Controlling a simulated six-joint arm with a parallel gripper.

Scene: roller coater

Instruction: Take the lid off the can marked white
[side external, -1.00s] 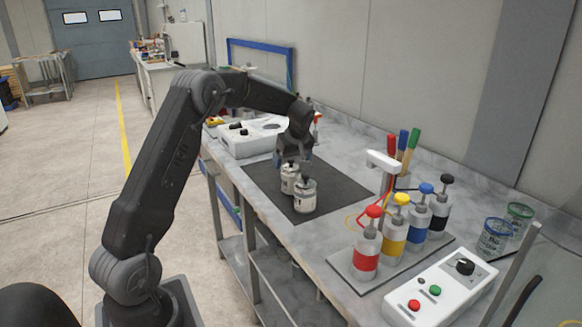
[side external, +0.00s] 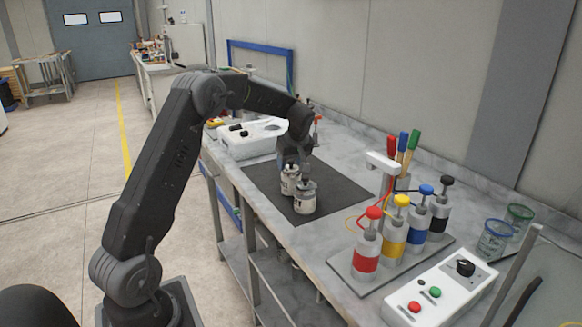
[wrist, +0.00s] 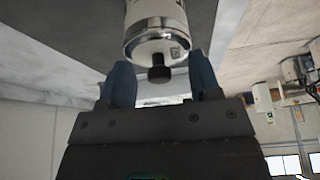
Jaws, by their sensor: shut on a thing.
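Two small pale cans stand close together on a dark mat, the rear can (side external: 287,185) slightly left of the front can (side external: 305,204). Their labels are too small to read in the side view. My gripper (side external: 296,163) points down over them and overlaps the rear can's top. In the wrist view one can (wrist: 155,15) has a silver lid (wrist: 147,48) with a black knob (wrist: 159,73). I cannot tell for sure which of the two cans this is.
The dark mat (side external: 262,186) has bare room around the cans. A white device (side external: 250,143) stands behind it. At the front right are several pump bottles (side external: 393,240) on a tray and a white control box (side external: 445,290) with buttons.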

